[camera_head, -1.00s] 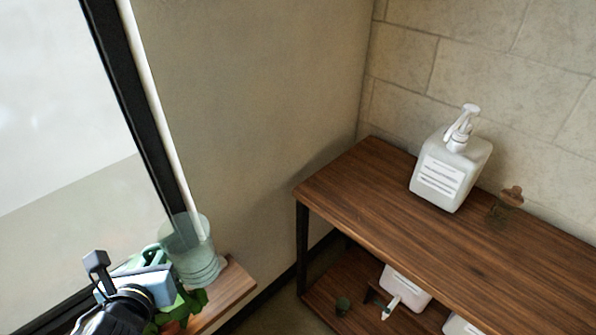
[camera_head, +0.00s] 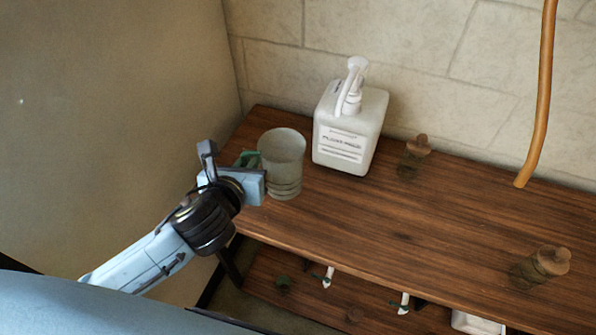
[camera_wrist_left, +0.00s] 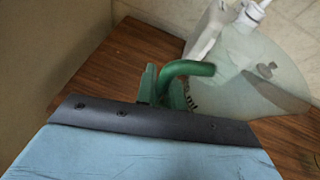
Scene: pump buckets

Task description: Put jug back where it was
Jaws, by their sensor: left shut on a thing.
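The jug (camera_head: 283,160) is a translucent, pale grey-green vessel. It shows upright at the left end of the wooden shelf's top, left of the white pump bottle. My left gripper (camera_head: 256,178) is shut on the jug's green handle, from the jug's left side. In the left wrist view the green handle (camera_wrist_left: 188,70) sits at the fingers and the clear jug body (camera_wrist_left: 245,88) lies beyond it. I cannot tell whether the jug's base touches the wood. My right gripper is not in view.
The white pump bottle (camera_head: 347,130) stands close right of the jug. Small brown jars (camera_head: 413,157) stand further right on the wooden shelf (camera_head: 400,220). An orange-brown hose (camera_head: 541,95) hangs at the right. The lower board (camera_head: 310,300) holds white pump items. The shelf top's middle is clear.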

